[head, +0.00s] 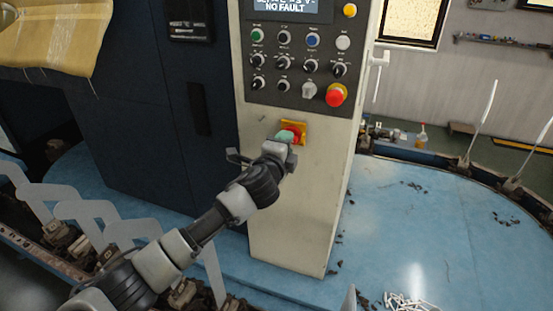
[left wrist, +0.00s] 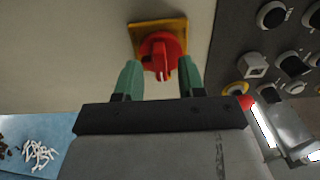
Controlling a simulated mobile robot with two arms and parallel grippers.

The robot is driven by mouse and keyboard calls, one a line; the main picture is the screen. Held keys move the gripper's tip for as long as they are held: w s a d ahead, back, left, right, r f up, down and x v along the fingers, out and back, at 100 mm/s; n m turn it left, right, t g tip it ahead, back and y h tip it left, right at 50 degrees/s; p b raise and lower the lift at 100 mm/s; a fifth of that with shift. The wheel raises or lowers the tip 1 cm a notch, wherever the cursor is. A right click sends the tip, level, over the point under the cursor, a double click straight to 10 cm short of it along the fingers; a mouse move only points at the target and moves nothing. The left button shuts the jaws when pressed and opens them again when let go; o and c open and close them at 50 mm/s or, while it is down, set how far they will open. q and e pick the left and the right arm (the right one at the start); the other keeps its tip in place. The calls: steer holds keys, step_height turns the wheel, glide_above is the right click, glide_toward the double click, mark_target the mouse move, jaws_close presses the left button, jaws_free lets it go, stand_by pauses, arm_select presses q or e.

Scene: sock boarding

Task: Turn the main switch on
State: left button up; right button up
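The main switch is a red rotary knob (head: 294,128) on a yellow square plate (head: 304,133), low on the front of the cream control column. In the left wrist view the red knob (left wrist: 160,53) sits on its yellow plate (left wrist: 148,24), its raised grip facing the camera. My left gripper (head: 285,137) is right at the switch and partly covers it in the head view. In the left wrist view its two green fingers (left wrist: 160,76) are spread apart, with the knob between and just beyond the tips. I see no clear contact. My right gripper is not in view.
Above the switch is a panel with several knobs, a red emergency button (head: 337,94) and a display (head: 290,8) reading "NO FAULT". Dark cabinets stand to the left, grey sock forms (head: 75,210) at lower left. Blue platform (head: 420,230) spreads right, with white scraps (head: 408,302).

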arm_select(q)
steer(key=b+v, duration=0.2)
steer(key=v, duration=0.7)
steer(key=shift+s+a, duration=0.15)
steer(key=shift+s, duration=0.05)
